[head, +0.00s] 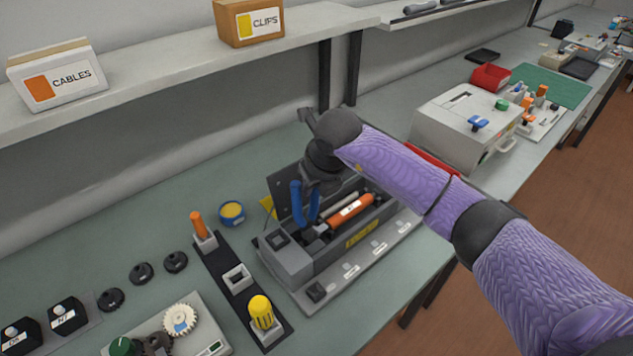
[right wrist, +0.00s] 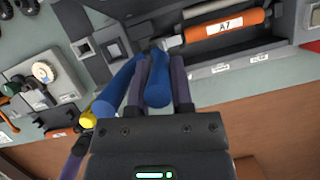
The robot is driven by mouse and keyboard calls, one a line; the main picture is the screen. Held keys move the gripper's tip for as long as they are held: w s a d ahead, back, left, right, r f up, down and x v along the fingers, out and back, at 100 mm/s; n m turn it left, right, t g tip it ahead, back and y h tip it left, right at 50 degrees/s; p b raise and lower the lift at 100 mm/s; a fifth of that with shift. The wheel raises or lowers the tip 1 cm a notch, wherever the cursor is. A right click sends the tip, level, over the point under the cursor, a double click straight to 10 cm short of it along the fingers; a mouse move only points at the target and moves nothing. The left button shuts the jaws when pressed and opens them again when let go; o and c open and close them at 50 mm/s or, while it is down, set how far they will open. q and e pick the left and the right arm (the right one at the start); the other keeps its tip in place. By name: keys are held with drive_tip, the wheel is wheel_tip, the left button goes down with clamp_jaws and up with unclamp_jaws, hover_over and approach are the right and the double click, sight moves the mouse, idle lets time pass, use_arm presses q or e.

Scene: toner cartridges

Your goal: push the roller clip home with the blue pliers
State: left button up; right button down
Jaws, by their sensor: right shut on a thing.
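My right gripper (head: 308,192) is shut on the blue pliers (head: 298,204) above the open grey machine (head: 290,264). In the right wrist view one blue handle (right wrist: 157,88) lies between the fingers and the other is just left of them. The pliers' head points down at the left end of the orange roller (head: 350,211), which lies in the machine's bay. The roller's label reads A7 in the right wrist view (right wrist: 228,27). A small grey piece at that roller end may be the clip; the pliers' tips and their contact with it are unclear. My left gripper is not identifiable.
Left of the machine is a dark tool strip (head: 222,262) with an orange-handled tool (head: 198,227), a yellow-handled tool (head: 262,312) and an empty holder (head: 237,278). A yellow-topped blue tin (head: 232,212) stands behind. A white machine (head: 466,122) is at right.

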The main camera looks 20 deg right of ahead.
wheel_tip(320, 180, up, 8)
drive_tip(key=p, duration=0.5)
drive_tip(key=shift+f+p, duration=0.1)
drive_tip(key=shift+p, duration=0.25)
